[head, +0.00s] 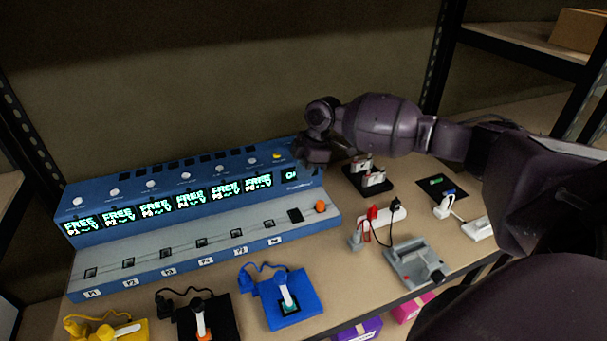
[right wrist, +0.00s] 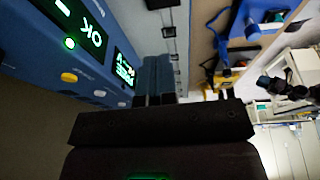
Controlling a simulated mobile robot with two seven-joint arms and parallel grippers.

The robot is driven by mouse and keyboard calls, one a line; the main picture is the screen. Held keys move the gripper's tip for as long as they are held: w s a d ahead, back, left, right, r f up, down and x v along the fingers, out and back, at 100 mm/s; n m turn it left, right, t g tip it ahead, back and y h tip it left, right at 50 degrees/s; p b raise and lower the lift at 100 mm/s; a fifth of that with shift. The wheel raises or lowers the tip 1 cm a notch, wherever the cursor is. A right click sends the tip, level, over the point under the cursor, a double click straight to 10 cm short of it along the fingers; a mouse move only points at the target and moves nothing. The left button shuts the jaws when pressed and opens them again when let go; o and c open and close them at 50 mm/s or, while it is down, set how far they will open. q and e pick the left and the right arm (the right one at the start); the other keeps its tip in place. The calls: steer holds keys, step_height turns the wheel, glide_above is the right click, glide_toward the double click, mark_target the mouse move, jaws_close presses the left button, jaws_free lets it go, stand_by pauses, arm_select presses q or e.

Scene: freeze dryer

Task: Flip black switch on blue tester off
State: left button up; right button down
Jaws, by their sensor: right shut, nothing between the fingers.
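The blue tester (head: 190,195) is a long blue box with a row of lit green displays, standing at the back left of the table in the head view. A black switch (head: 296,215) sits at the right end of its grey ledge, beside an orange button (head: 320,206). I cannot tell which way the switch is tipped. My right gripper (head: 318,160) is shut and empty at the tester's upper right end, behind and above the switch. In the right wrist view, the tester's lit displays (right wrist: 92,33) show close at upper left. My left gripper is out of view.
Yellow, black and blue bases (head: 305,312) with plugs stand along the front. A white power strip (head: 383,222), a grey device (head: 418,262) and a black stand (head: 367,184) are to the right. Shelves with a cardboard box (head: 578,30) rise at the far right.

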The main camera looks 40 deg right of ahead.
glide_toward(295, 215)
steer(key=x, duration=0.2)
steer(key=w+x, duration=0.1)
steer(key=x, duration=0.2)
steer(key=shift+w+a+b, duration=0.1)
steer(key=shift+a+b, duration=0.2)
steer(key=shift+b, duration=0.05)
steer(key=shift+w+f, duration=0.1)
steer(key=shift+f, duration=0.65)
steer(key=shift+w+f+b, duration=0.15)
steer(key=shift+f+b, duration=0.3)
steer(key=shift+f, duration=0.2)
steer(key=shift+d+r, duration=0.1)
steer(key=shift+r, duration=0.1)
steer(key=shift+s+a+r+p, duration=0.15)
steer(key=shift+s+a+p, duration=0.1)
steer(key=shift+s+p, duration=0.55)
steer(key=shift+r, duration=0.1)
